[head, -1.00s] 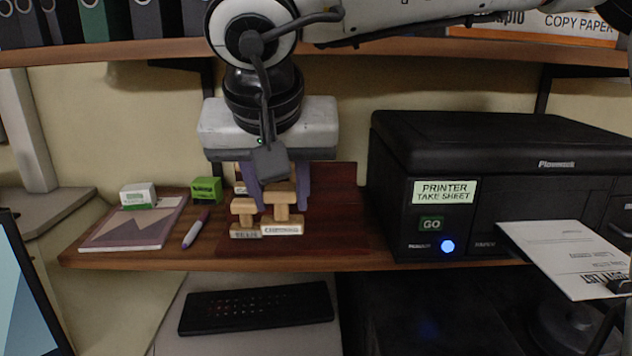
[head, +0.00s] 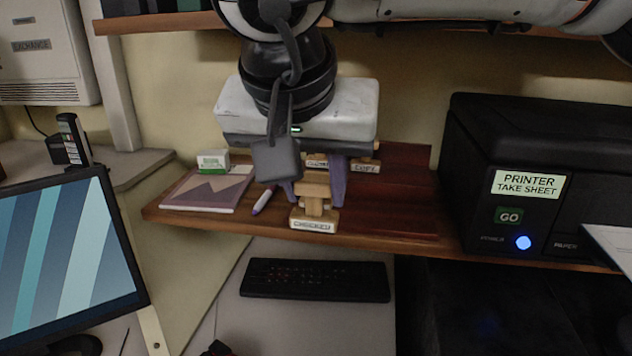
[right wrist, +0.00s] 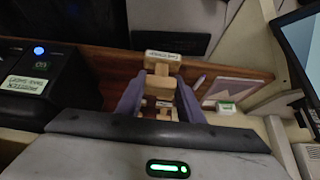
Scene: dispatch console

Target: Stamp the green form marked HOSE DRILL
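My right gripper (head: 314,190) is shut on the wooden handle of a stamp (head: 313,224) with a pale front label that seems to read CHECKED. It holds the stamp upright at the shelf's front edge; the gap under it is unclear. The right wrist view also shows this stamp (right wrist: 162,57) between the purple fingers (right wrist: 160,92). Behind the gripper, other stamps stand on the shelf, one with a label (head: 366,168) right of the fingers and one partly hidden (head: 317,162). The green HOSE DRILL form is not in sight. My left gripper is out of view.
The black printer (head: 508,240) stands right, a white sheet (head: 612,245) sticking out. Left on the shelf lie a notebook (head: 207,192), a white-green box (head: 213,160) and a pen (head: 263,201). A keyboard (head: 315,280) lies below; a monitor (head: 65,265) is left.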

